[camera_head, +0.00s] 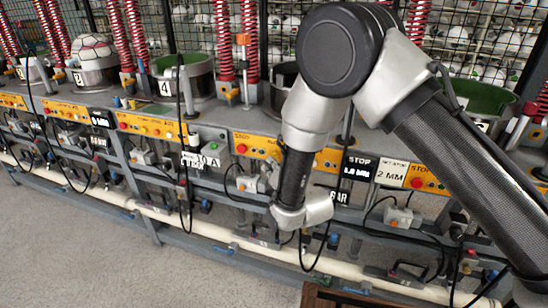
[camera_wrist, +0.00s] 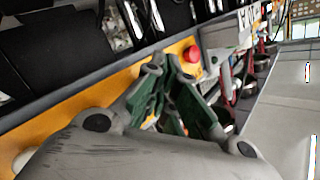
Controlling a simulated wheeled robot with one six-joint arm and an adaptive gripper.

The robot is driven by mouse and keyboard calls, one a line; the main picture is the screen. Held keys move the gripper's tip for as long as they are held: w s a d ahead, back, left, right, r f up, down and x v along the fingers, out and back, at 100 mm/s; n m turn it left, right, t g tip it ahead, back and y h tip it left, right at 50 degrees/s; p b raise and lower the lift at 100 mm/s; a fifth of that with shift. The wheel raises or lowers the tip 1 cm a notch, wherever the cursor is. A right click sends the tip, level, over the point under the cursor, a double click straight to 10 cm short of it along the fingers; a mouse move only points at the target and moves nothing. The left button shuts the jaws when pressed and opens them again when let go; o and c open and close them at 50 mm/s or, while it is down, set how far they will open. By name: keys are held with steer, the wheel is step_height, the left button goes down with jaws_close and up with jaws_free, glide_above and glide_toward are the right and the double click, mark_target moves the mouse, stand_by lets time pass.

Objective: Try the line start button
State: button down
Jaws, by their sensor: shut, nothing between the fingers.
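A small grey box with a green button (camera_head: 213,148) sits on the front of the press bench in the head view, left of the middle. A sign reading partly "A" hangs beside it. My gripper (camera_wrist: 165,66) is shut and empty in the wrist view, its fingertips in front of the yellow panel strip. A red button (camera_wrist: 192,54) is just right of the fingertips; I cannot tell if they touch anything. A grey box with a lettered label (camera_wrist: 228,38) lies beyond it. In the head view my arm hides the fingers.
The yellow panel (camera_head: 255,146) carries a red button (camera_head: 241,149). Red springs and grey cups line the bench top. Cables and a pale pipe run below; open floor lies in front.

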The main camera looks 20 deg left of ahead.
steer(key=shift+s, duration=0.35)
steer(key=s, duration=0.5)
steer(key=shift+a, duration=0.2)
stand_by(0.6)
